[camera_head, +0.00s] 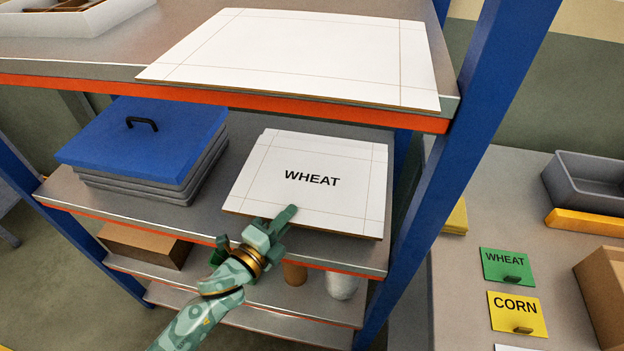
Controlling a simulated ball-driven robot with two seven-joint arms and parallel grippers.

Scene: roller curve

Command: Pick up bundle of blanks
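The bundle of blanks (260,180) is a flat white stack with brown edges, thin crease lines and the word WHEAT on top. It lies on the middle shelf of the blue-and-orange rack. My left gripper (284,219) is at the front edge of this bundle, its green finger reaching over the near edge in the picture. The other finger is not clearly visible, so I cannot tell whether it is open or shut, or whether it touches the bundle. My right gripper is not in view.
Another large white blank (300,50) lies on the shelf above. A blue-lidded stack (150,140) sits left of the bundle. A blue post (470,150) stands to the right. Beyond it, a table holds a green WHEAT card (506,258), yellow CORN card (510,306) and grey bin (590,180).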

